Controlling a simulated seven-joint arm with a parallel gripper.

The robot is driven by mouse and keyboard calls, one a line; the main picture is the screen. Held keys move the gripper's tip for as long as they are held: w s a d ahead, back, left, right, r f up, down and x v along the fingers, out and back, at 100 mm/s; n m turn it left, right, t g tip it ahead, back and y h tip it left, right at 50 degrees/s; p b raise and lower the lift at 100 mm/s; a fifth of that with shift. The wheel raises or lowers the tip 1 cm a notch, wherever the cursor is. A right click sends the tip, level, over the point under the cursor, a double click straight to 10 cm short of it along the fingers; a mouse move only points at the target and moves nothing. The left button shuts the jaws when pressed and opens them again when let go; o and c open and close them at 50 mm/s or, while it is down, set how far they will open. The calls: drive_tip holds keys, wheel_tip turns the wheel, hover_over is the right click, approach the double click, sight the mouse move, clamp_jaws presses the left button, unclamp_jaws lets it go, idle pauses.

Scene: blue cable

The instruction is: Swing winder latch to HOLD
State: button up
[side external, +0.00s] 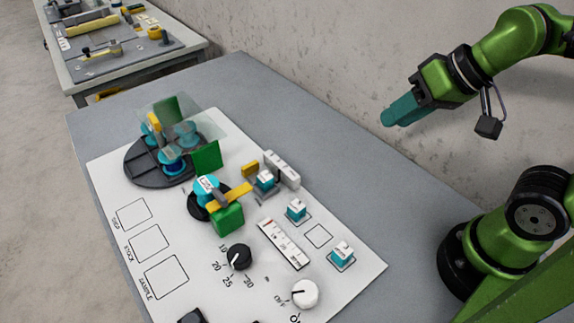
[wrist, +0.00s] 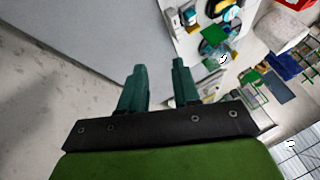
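My gripper (side external: 388,119) is raised above the right side of the table, well apart from the panel. In the wrist view, its two teal fingers (wrist: 158,78) stand apart with nothing between them. On the white panel, a unit that looks like the winder has a black round base, a teal top (side external: 206,184), a yellow arm (side external: 237,195) and a green block (side external: 228,219). I cannot tell which part is the latch or read a HOLD mark. In the wrist view the panel's fittings are small, at the upper right.
A dark base with teal spools (side external: 172,160) under a clear cover stands at the panel's far left. Small teal-and-white blocks (side external: 297,210), a white strip (side external: 283,244) and two knobs (side external: 238,256) are on the panel. Bare grey table (side external: 330,150) lies behind it.

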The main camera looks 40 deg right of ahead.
drive_tip(key=a+f+n, duration=0.2)
drive_tip(key=a+n, duration=0.1)
drive_tip(key=w+a+f+n+g, duration=0.1)
drive_tip(key=a+f+n, duration=0.1)
drive_tip(key=a+n, duration=0.1)
drive_tip(key=a+f+n+g, duration=0.1)
drive_tip(key=a+f+n, duration=0.1)
drive_tip(key=a+n, duration=0.1)
drive_tip(key=shift+w+a+f+n+y, duration=0.15)
drive_tip(key=shift+w+a+f, duration=0.05)
drive_tip(key=shift+a, duration=0.2)
drive_tip(key=shift+w+a+f+n+y, duration=0.15)
drive_tip(key=shift+w+a+f, duration=0.05)
drive_tip(key=shift+a, duration=0.15)
clamp_jaws()
drive_tip(key=w+a+f+n+t+y, duration=0.1)
drive_tip(key=w+a+n, duration=0.1)
drive_tip(key=a+n, duration=0.5)
drive_tip(key=n, duration=0.3)
drive_tip(key=shift+w+a+f, duration=0.15)
drive_tip(key=shift+w+f, duration=0.2)
